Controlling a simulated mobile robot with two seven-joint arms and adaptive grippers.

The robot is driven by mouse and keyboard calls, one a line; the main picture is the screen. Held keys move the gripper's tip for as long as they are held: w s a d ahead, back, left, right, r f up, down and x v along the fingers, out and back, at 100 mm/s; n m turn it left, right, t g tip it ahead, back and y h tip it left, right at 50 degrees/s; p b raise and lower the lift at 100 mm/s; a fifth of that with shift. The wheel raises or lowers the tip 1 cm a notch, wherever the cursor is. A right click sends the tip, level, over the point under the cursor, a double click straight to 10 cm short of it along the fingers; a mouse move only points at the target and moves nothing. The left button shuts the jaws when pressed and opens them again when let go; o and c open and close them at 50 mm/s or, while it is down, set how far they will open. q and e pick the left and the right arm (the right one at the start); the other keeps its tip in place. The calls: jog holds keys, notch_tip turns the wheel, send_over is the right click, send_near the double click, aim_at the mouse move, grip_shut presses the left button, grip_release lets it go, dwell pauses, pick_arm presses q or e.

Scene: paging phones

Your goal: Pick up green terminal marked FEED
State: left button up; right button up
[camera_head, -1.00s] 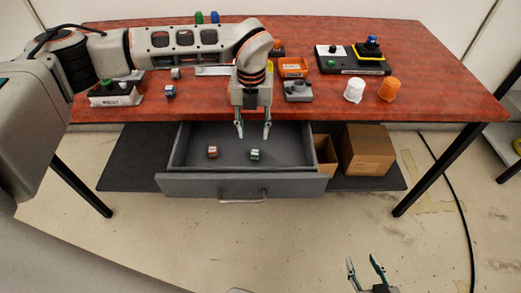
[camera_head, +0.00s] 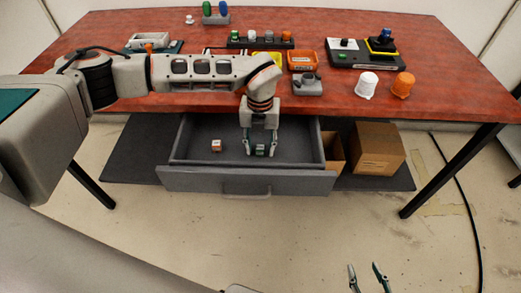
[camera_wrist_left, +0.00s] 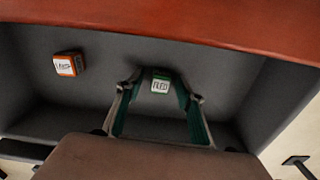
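The green terminal (camera_wrist_left: 160,85) with a white label reading FEED lies on the drawer floor. In the head view it shows only partly between the fingers of my left gripper (camera_head: 260,153). My left gripper points down into the open drawer. In the left wrist view its fingers (camera_wrist_left: 160,98) stand on either side of the terminal, spread, with a gap visible. I cannot tell whether a fingertip touches it. My right gripper (camera_head: 368,278) is open and empty, low in the head view, in front of the desk.
A white-and-orange terminal (camera_head: 216,146) lies to the left in the same drawer (camera_head: 295,180); the left wrist view shows it too (camera_wrist_left: 68,64). The red tabletop (camera_head: 450,80) overhangs the drawer's back. Cardboard boxes (camera_head: 378,150) stand right of the drawer. Bins, caps and button panels occupy the tabletop.

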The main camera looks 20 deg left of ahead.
pick_arm(q)
jog(key=shift+r, duration=0.2)
jog(key=c, duration=1.1)
